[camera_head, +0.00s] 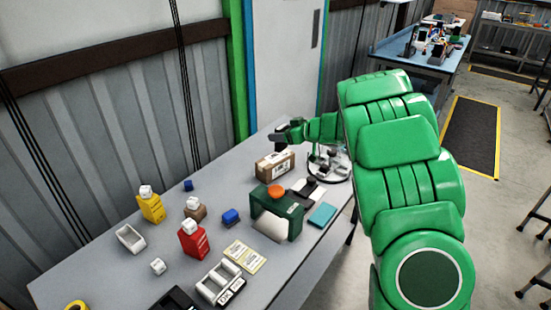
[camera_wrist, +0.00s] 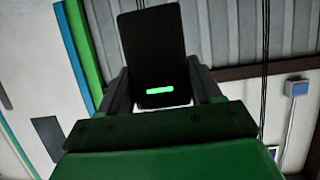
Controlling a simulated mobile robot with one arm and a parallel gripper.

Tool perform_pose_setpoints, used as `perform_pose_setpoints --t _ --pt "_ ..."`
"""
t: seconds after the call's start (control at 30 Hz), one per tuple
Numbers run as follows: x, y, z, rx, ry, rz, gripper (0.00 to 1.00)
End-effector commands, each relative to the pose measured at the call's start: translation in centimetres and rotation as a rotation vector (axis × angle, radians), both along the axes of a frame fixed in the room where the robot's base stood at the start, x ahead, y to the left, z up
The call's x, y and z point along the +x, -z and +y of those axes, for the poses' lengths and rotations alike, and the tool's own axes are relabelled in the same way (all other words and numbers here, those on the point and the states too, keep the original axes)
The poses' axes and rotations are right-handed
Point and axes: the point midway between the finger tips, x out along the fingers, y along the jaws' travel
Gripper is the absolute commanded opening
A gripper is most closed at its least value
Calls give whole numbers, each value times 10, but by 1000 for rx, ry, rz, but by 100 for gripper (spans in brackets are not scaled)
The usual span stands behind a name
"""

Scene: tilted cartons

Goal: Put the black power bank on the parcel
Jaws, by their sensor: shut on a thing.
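The black power bank (camera_wrist: 152,45) stands between the two fingers of my gripper (camera_wrist: 158,88) in the wrist view, with a lit green bar near its lower end. My gripper is shut on it. In the head view my gripper (camera_head: 290,133) is at the back of the table, over the far side of the parcel; the power bank is a small dark shape there, hard to make out. The parcel (camera_head: 270,170), a brown carton with a white label, sits on the table just below and in front. I cannot tell the exact gap between them.
A round stand (camera_head: 340,165) is to the right. The wall is close behind.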

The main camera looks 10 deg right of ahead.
Motion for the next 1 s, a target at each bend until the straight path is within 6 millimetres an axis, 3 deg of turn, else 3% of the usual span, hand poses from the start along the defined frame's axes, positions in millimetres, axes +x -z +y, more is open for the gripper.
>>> perform_pose_setpoints --t 0.17,1.0 --pt "6 8 1 0 -1 0 27" --pt "92 45 1 0 -2 -3 27"
